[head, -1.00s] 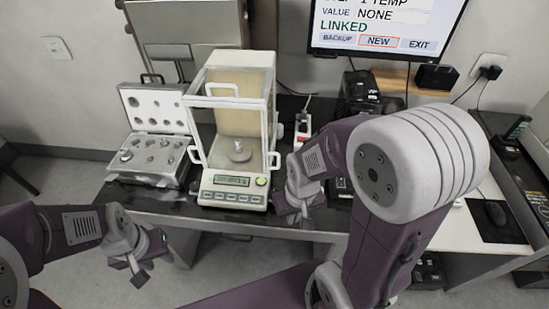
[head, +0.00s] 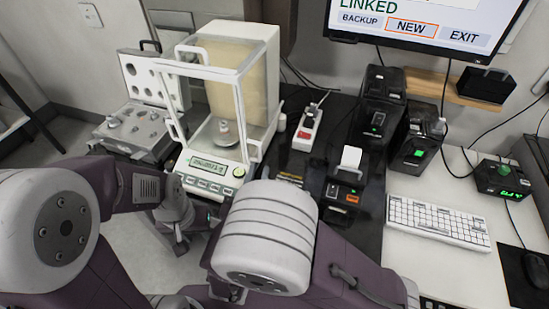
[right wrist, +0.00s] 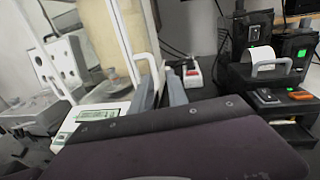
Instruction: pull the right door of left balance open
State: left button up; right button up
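The left balance (head: 212,168) is a white draft-shield balance with a lit display and a metal weight (head: 224,130) on its pan. Its right door (head: 255,112) looks shut, with a white handle (head: 254,151) low on that side. In the right wrist view the handle (right wrist: 148,64) stands just beyond my right gripper (right wrist: 160,88). Its two grey fingers are apart, and I see no firm grip on the handle. In the head view my right arm's white joint hides that gripper. My left gripper (head: 180,235) hangs in front of the balance, its fingers too unclear to read.
An open weight case (head: 135,125) stands left of the balance. A power strip (head: 308,127), a small printer (head: 346,185) and black devices (head: 383,100) stand to the right. A keyboard (head: 437,222) lies farther right. Some dark tabletop beside the balance is clear.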

aim_at(259, 152)
jog(key=shift+y, duration=0.3)
jog(key=w, duration=0.8)
jog(key=shift+w+d+f, duration=0.15)
jog(key=shift+d, duration=0.15)
grip_shut()
dwell(0.9)
